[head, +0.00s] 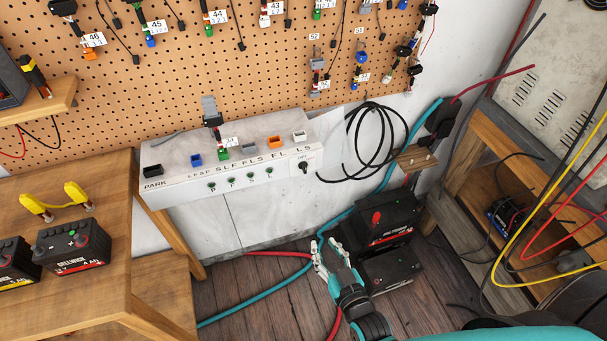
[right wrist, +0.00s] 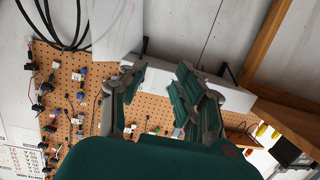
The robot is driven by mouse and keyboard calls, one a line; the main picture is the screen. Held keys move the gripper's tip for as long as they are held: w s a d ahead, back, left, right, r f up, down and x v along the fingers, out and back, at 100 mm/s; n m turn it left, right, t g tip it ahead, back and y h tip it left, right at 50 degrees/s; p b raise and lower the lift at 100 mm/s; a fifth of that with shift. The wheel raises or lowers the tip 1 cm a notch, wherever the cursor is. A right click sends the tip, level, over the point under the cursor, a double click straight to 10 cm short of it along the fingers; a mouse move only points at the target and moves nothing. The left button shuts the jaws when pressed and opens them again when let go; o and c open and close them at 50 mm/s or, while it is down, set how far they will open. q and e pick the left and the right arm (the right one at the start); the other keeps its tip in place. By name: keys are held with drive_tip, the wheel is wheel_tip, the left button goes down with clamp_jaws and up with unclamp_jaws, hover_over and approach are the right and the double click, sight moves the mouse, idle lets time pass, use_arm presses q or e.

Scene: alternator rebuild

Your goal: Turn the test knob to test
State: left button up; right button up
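The test knob (head: 304,166) is a small black knob at the right end of the sloped white test panel (head: 180,183), beside an "OFF" mark. Which way it points is too small to tell. My right gripper (head: 322,245) is below the panel and apart from the knob, fingers pointing up. In the right wrist view its two fingers (right wrist: 158,82) stand apart with nothing between them. I cannot make out the knob in that view. My left gripper is in neither view.
Black battery boxes (head: 388,221) stand just right of my right gripper. A teal hose (head: 262,299) and a red hose run across the floor. A coiled black cable (head: 372,140) hangs right of the panel. A wooden bench (head: 105,265) stands at left.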

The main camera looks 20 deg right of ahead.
drive_tip(key=t, duration=0.2)
approach(306, 169)
drive_tip(key=shift+m+h, duration=0.3)
drive_tip(key=shift+h, duration=0.1)
drive_tip(key=w, duration=0.3)
drive_tip(key=w+p, duration=0.1)
drive_tip(key=w, duration=0.4)
drive_tip(key=shift+w+a+p, duration=0.35)
drive_tip(key=shift+a, duration=0.05)
clamp_jaws()
